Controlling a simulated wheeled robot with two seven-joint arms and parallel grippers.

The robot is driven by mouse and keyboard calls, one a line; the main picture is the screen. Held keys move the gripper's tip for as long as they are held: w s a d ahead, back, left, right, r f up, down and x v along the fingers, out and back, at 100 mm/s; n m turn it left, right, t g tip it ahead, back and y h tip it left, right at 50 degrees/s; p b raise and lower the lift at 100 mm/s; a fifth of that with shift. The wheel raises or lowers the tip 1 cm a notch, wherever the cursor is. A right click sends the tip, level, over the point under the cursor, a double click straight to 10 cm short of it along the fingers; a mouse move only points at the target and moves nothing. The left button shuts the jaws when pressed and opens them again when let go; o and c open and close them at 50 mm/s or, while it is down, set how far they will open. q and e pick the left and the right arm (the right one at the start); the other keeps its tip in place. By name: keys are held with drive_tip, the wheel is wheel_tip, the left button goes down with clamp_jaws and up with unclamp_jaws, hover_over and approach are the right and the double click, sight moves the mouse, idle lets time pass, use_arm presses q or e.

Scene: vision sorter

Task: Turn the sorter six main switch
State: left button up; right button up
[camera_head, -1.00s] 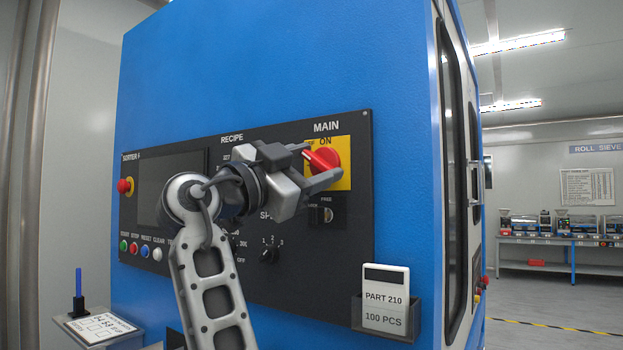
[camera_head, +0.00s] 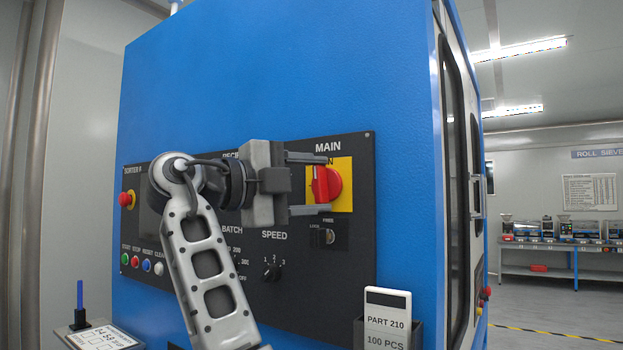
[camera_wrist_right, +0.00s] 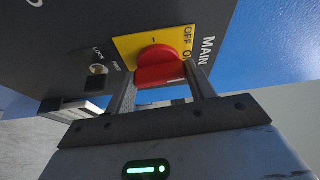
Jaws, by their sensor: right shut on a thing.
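The main switch is a red knob (camera_head: 332,185) on a yellow plate (camera_head: 344,204) under the MAIN label on the black panel of the blue sorter. Its raised handle now stands nearly upright in the head view. My right gripper (camera_head: 318,184) reaches it from the left, one finger above the handle and one below, and is shut on it. In the right wrist view the red knob (camera_wrist_right: 158,66) sits between the two fingers, with OFF and ON lettering beside it. The upper finger partly covers the ON lettering in the head view. My left gripper is not in view.
A key lock (camera_head: 327,236) sits just below the switch, and a speed knob (camera_head: 272,272) lower left. A red emergency button (camera_head: 126,199) is at the panel's left. A card holder (camera_head: 417,335) juts out at lower right. My right forearm covers part of the panel.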

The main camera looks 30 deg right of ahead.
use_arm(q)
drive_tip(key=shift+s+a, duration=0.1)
use_arm(e)
drive_tip(key=shift+m, duration=0.6)
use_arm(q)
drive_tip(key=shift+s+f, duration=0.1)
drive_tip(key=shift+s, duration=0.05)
use_arm(e)
drive_tip(key=o, duration=1)
